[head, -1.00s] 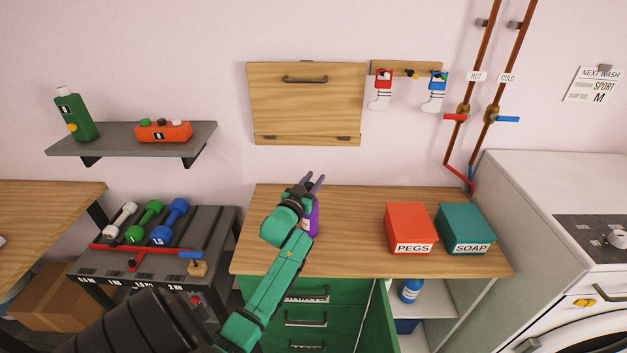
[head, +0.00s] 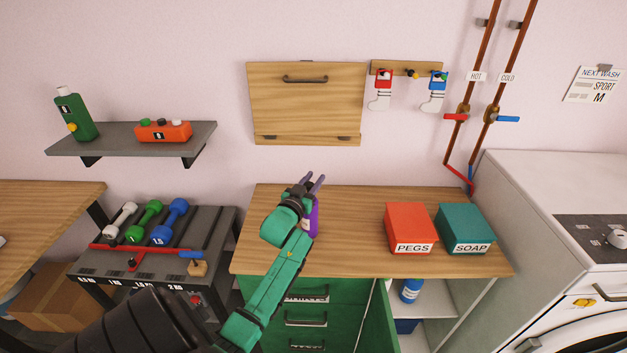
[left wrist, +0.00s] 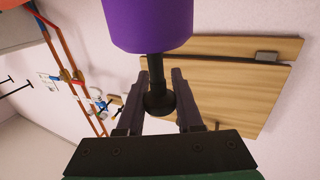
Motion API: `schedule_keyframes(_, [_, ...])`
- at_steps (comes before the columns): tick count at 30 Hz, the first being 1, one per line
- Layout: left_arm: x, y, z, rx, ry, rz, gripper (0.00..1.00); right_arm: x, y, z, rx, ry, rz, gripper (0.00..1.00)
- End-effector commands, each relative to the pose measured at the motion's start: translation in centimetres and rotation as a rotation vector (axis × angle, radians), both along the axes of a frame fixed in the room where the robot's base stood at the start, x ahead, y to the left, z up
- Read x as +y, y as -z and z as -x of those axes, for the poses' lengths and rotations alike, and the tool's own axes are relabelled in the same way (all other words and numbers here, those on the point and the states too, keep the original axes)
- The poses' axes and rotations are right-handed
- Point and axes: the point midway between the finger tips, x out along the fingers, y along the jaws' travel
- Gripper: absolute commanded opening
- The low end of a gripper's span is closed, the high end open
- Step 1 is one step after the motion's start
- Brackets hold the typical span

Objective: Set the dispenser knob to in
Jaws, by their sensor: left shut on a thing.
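A purple dispenser (head: 312,222) stands on the wooden counter (head: 345,245), partly hidden behind my left gripper (head: 312,184). In the left wrist view the dispenser body (left wrist: 148,25) shows at the top, with a black stem and a round black knob (left wrist: 158,101) sticking out of it. My left gripper's fingers (left wrist: 161,78) lie on both sides of the stem and knob and are shut on the knob. My right gripper is not in view.
An orange-red PEGS box (head: 411,228) and a teal SOAP box (head: 466,229) stand to the right on the counter. A folded wooden board (head: 305,105) hangs on the wall behind. Green drawers (head: 335,320) are below. Counter between dispenser and PEGS box is clear.

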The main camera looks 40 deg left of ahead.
Motion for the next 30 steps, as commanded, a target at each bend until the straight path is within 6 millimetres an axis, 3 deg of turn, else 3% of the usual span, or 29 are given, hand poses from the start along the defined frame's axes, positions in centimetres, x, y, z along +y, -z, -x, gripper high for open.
schedule_keyframes(11, [0.0,0.1,0.0,0.0,0.0,0.0,0.0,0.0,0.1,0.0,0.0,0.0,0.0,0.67])
schedule_keyframes(19, [0.0,3.8,0.0,0.003,-0.001,0.002,0.0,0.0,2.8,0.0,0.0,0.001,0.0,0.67])
schedule_keyframes(27, [0.0,3.9,0.0,0.008,-0.001,0.005,0.0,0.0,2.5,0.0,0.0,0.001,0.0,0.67])
schedule_keyframes(28, [0.0,3.9,0.0,0.009,-0.001,0.005,0.39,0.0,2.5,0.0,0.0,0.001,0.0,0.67])
schedule_keyframes(30, [0.0,3.9,0.0,0.009,-0.001,0.005,0.65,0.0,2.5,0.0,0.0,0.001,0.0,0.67])
